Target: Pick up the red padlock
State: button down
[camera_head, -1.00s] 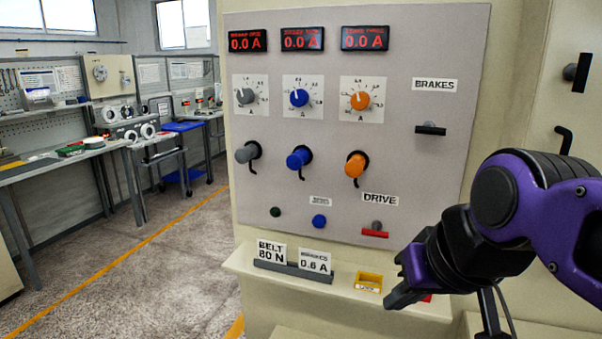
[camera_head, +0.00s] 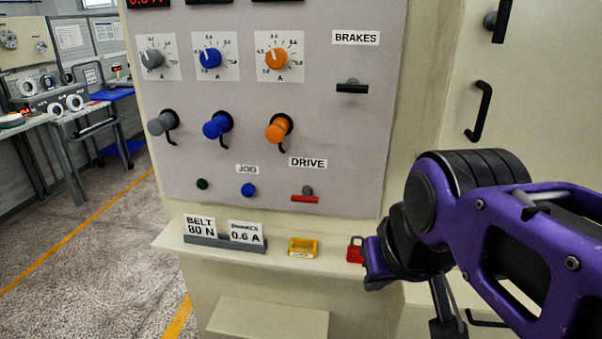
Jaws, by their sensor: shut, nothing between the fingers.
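The red padlock (camera_head: 354,250) stands on the narrow ledge below the control panel, at the ledge's right part. Its right side is partly hidden behind my gripper. My gripper (camera_head: 372,276) is shut and appears empty. It is just right of the padlock and in front of it in the picture, with its tip turned down. I cannot tell whether it touches the padlock.
A yellow tray (camera_head: 303,247) sits on the ledge (camera_head: 275,257) left of the padlock. Further left is a dark holder (camera_head: 225,243) with two label cards. Above are a red DRIVE handle (camera_head: 305,198), knobs and plugs on the panel (camera_head: 345,135). A lower step (camera_head: 268,318) juts out below.

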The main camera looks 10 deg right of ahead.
aim_at(352, 255)
jog(key=l, duration=0.25)
jog(key=l+u, duration=0.2)
jog(key=u, duration=1.5)
jog(key=k+j+u, duration=0.1)
jog(key=k, duration=0.5)
jog(key=i+j+u, duration=0.1)
jog(key=k+l+z, duration=0.2)
jog(key=k, duration=0.15)
